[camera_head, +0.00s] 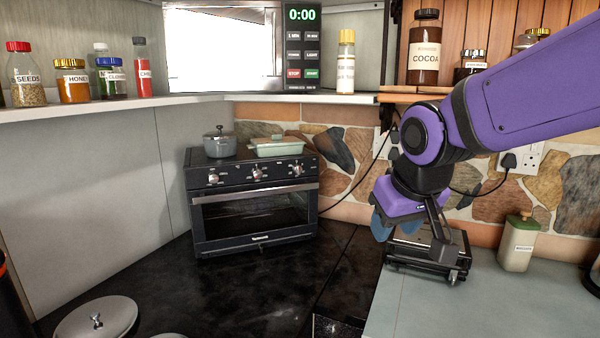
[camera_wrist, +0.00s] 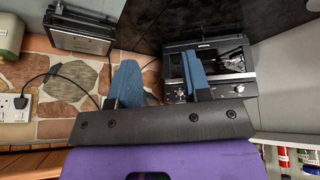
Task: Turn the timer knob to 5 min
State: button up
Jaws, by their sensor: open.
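A black toaster oven (camera_head: 255,213) stands in the corner of the dark worktop. Three silver knobs sit along its upper front: a left knob (camera_head: 213,175), a middle knob (camera_head: 258,172) and a right knob (camera_head: 297,168). Their markings are too small to read, so I cannot tell which is the timer. My gripper (camera_head: 381,226) is to the right of the oven, apart from it. In the wrist view my gripper (camera_wrist: 160,58) shows two blue fingers spread with nothing between them. The oven (camera_wrist: 236,62) appears upside down there, partly hidden behind one finger.
A grey pot (camera_head: 220,146) and a green lidded dish (camera_head: 277,147) stand on the oven. The worktop before the oven is mostly clear.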

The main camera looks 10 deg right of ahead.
jog(key=w+a+f+m+t+y, duration=0.1)
jog(key=w+a+f+m+y, duration=0.1)
jog(key=w+a+f+y, duration=0.55)
jog(key=w+a+f+m+y, duration=0.1)
jog(key=w+a+f+y, duration=0.1)
jog(key=w+a+f, duration=1)
jog(key=m+t+h, duration=0.5)
jog(key=m+t, duration=0.6)
jog(key=m, duration=0.9)
send_near(300, 170)
jog(key=x, duration=0.9)
jog(key=shift+w+a+f, duration=0.1)
jog(key=shift+w, duration=0.3)
